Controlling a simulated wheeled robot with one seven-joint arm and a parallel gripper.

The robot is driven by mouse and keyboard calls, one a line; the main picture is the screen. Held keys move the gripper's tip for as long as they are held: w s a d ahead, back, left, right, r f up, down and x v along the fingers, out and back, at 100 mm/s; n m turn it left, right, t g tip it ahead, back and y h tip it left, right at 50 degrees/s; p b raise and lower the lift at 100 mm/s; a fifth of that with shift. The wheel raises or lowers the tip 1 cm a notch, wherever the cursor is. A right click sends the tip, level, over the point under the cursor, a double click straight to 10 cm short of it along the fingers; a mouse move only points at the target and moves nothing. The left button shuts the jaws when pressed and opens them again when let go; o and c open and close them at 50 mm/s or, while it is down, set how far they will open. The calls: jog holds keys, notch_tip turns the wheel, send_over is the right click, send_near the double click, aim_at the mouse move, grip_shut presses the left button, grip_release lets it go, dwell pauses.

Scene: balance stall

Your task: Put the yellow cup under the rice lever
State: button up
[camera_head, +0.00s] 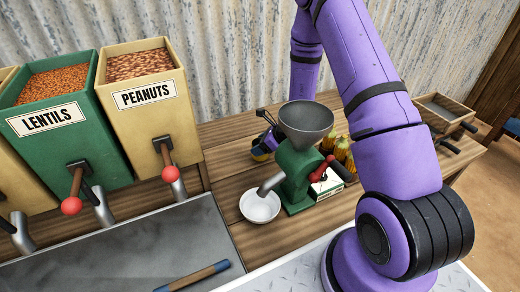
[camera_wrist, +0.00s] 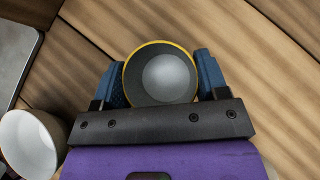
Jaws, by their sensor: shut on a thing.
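The yellow cup (camera_wrist: 160,76) shows in the wrist view, seen into its open top, with a yellow rim and a grey inside. My gripper (camera_wrist: 160,82) is shut on it, a blue finger on each side. In the head view, only a small part of the cup (camera_head: 259,155) and my gripper (camera_head: 268,143) show behind the grinder, over the wooden table. I cannot tell whether the cup touches the table. No rice label is in view. A tan dispenser (camera_head: 22,175) is cut off at the left edge, its label hidden.
A green grinder (camera_head: 294,172) with a grey hopper stands before my gripper, a white bowl (camera_head: 260,207) under its spout. The lentils (camera_head: 75,125) and peanuts (camera_head: 150,105) dispensers have red-knobbed levers above a metal tray (camera_head: 130,245). Corn cobs (camera_head: 344,152) lie right of the grinder.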

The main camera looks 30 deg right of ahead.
jog(key=shift+f, duration=1)
jog(key=shift+f, duration=0.1)
jog(key=o, duration=1)
